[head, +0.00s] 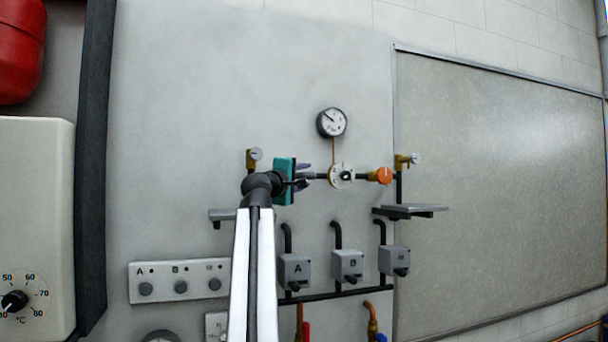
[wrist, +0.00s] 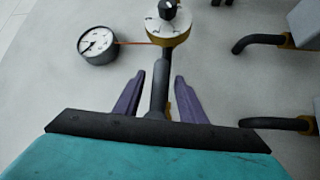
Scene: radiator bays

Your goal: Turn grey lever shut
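My gripper (head: 303,175) has a teal body and purple fingers, and points right at the wall fittings. In the wrist view my gripper (wrist: 159,77) is open, with one finger on each side of a dark grey rod (wrist: 160,88). A gap shows between the rod and each finger. The rod runs to a round pale dial with a black knob (head: 344,176), which also shows in the wrist view as the dial (wrist: 168,27). I cannot tell whether this rod is the grey lever or a pipe; its near end is hidden behind the gripper.
A pressure gauge (head: 332,122) sits above the dial, an orange knob (head: 383,175) to its right. A brass fitting (head: 253,159) is above my wrist. Grey boxes (head: 347,265) on black pipes and a button panel (head: 178,280) are below. The upper wall is clear.

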